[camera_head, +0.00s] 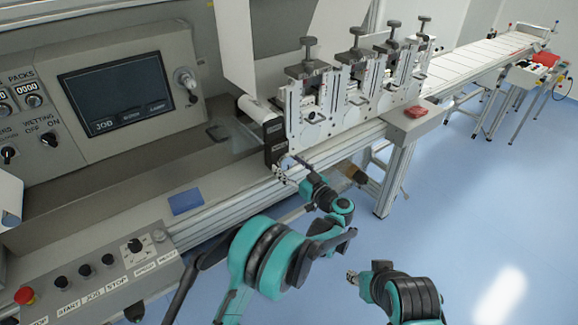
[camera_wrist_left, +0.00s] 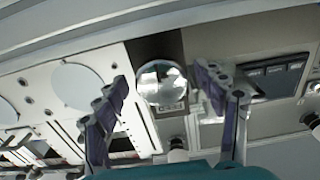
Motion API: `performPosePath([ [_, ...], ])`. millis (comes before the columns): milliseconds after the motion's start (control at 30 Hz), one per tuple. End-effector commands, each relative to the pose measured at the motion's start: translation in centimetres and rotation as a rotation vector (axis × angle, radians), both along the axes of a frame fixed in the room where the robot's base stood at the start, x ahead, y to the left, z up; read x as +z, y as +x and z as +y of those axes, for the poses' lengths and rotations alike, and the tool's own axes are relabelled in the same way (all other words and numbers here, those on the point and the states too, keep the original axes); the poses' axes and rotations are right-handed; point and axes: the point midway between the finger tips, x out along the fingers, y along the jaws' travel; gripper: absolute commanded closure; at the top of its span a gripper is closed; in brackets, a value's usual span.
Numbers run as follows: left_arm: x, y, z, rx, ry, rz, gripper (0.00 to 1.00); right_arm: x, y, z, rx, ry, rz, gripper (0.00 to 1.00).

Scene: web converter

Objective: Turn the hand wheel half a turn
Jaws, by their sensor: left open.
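The hand wheel (camera_wrist_left: 161,82) looks like a shiny, round metal piece on a dark block in the left wrist view. In the head view the gripper mostly hides it, at the lower end of the black block (camera_head: 272,132). My left gripper (camera_head: 285,170) is at that block, in front of the machine's edge. In the left wrist view its two fingers (camera_wrist_left: 161,77) are spread, one on each side of the wheel, with visible gaps. I cannot tell how far the fingertips are from it in depth. My right gripper (camera_head: 353,277) shows small and apart from the machine; its jaws are unclear.
Several slitter-like units (camera_head: 310,100) with dark top knobs stand behind the black block. A control panel with a screen (camera_head: 115,95) is at the left. A button box (camera_head: 95,270) with a red emergency stop (camera_head: 24,295) is at the front left. Blue floor is open at the right.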

Motion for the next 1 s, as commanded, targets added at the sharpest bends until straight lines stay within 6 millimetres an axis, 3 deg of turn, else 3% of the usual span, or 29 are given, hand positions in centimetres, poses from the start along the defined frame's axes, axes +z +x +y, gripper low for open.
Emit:
performPosePath([
  [167, 1.2, 0.0, 0.0, 0.000, 0.000, 0.000, 0.29, 0.0, 0.0, 0.0, 0.000, 0.000, 0.000, 0.60],
  [600, 9.0, 0.0, 0.0, 0.000, 0.000, 0.000, 0.29, 0.0, 0.0, 0.0, 0.000, 0.000, 0.000, 0.60],
  [1000, 10.0, 0.0, 0.0, 0.000, 0.000, 0.000, 0.29, 0.0, 0.0, 0.0, 0.000, 0.000, 0.000, 0.60],
])
